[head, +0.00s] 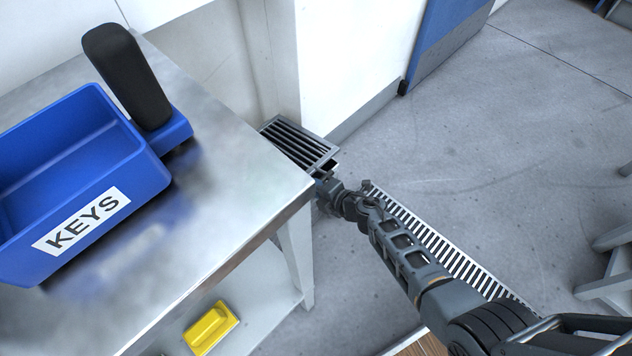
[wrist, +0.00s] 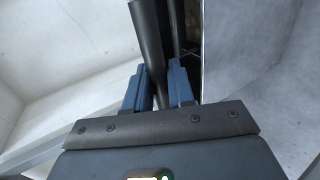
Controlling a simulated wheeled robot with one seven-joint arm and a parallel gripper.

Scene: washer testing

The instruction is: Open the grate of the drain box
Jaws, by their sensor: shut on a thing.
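The dark slatted grate (head: 300,143) of the drain box shows in the head view, beyond the table's right corner and beside the white wall. It appears raised and tilted, with a dark gap (head: 328,166) under its near edge. My gripper (head: 324,183) is at the near edge of the grate, partly hidden by the table corner. In the wrist view my gripper's blue fingers (wrist: 165,84) are shut on a dark bar of the grate (wrist: 148,38). The inside of the drain box is mostly hidden.
A metal-topped table (head: 235,190) stands close on the left, its corner next to my gripper. It carries a blue KEYS bin (head: 150,165). A yellow object (head: 211,328) lies on the lower shelf. A slotted drain channel (head: 450,253) runs under my arm. Open floor (head: 480,140) lies to the right.

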